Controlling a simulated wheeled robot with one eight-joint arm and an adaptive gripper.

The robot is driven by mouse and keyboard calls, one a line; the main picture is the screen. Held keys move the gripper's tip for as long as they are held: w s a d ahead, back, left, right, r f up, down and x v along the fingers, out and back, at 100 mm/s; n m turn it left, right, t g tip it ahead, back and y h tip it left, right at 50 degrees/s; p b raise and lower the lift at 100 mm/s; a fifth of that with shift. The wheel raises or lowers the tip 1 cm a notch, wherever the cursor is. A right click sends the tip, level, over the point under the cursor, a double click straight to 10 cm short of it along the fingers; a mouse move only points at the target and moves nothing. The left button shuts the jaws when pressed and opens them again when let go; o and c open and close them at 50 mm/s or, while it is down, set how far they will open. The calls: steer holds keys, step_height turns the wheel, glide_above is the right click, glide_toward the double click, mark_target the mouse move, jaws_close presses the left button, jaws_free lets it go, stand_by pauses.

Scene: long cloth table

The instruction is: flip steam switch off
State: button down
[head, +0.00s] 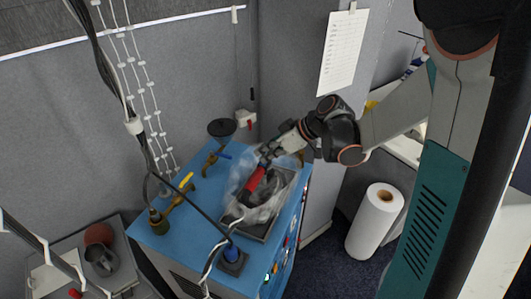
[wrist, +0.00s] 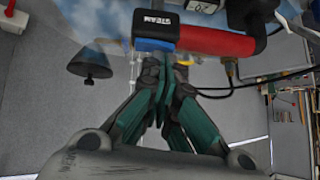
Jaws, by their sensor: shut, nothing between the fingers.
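The steam switch (wrist: 152,28) is a black block marked STEAM with a blue lower edge, at the top of the wrist view. A red handle (wrist: 215,41) extends right from beside it. In the head view a red handle (head: 256,179) shows above the blue machine's top, at the tray. My gripper (wrist: 162,66) is shut and empty, its fingertips close to the blue edge of the switch; I cannot tell whether they touch. In the head view my gripper (head: 267,155) is at the upper end of the red handle, and the switch itself is too small to make out.
The blue machine (head: 196,190) carries a metal tray (head: 278,206) with clear plastic over it, a black disc (head: 221,128), yellow-handled valves and hanging cables. A white paper roll (head: 374,222) stands right. Grey partitions stand behind.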

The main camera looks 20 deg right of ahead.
steer(key=shift+s+f, duration=0.1)
steer(key=shift+f, duration=0.05)
steer(key=shift+w+d, duration=0.5)
steer(key=shift+w, duration=0.15)
